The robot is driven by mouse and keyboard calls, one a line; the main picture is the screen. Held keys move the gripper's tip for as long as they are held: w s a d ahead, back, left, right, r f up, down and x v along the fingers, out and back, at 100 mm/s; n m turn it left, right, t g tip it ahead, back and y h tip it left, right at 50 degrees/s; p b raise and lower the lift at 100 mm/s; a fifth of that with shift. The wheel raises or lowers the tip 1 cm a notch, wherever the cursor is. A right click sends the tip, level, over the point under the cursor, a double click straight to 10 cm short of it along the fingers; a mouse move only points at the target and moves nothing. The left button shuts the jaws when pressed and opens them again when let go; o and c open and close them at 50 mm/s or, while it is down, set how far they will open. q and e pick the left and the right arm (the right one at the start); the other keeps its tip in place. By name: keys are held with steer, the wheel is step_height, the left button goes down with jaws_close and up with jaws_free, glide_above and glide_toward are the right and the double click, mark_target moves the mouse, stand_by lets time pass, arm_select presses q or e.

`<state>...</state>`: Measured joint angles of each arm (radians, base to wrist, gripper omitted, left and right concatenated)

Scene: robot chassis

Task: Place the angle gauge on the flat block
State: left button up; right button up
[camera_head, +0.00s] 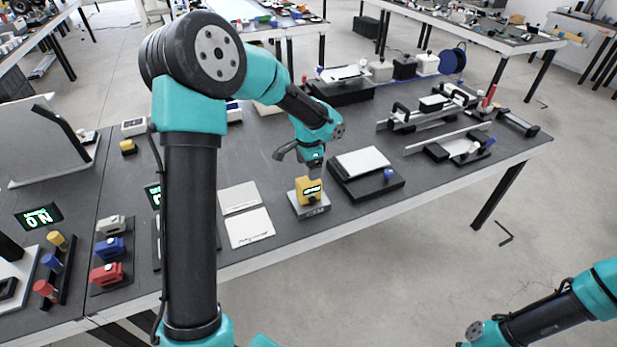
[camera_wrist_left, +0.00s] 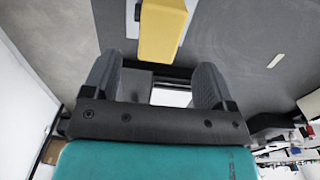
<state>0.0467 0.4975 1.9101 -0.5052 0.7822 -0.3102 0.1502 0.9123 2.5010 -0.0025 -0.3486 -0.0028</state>
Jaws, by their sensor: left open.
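The angle gauge is a yellow box (camera_head: 309,190) with a lit green display. In the head view it sits upright on the flat block (camera_head: 312,211), a low light-grey block on the bench. My left gripper (camera_head: 298,160) is just above and behind the gauge, apart from it. In the left wrist view the two fingers (camera_wrist_left: 155,82) are spread with nothing between them. The yellow gauge (camera_wrist_left: 161,30) shows beyond the fingertips there, with a pale edge of the block (camera_wrist_left: 190,12) beside it. My right gripper is out of the picture.
A black tray with a white plate (camera_head: 365,162) and a blue knob stands right of the block. White sheets (camera_head: 247,225) lie to its left. Rails and clamps (camera_head: 440,110) fill the right end. The bench's front edge is close to the block.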

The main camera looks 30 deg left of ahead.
arm_select(q)
steer(key=shift+r, duration=1.65)
steer(key=shift+f, duration=0.1)
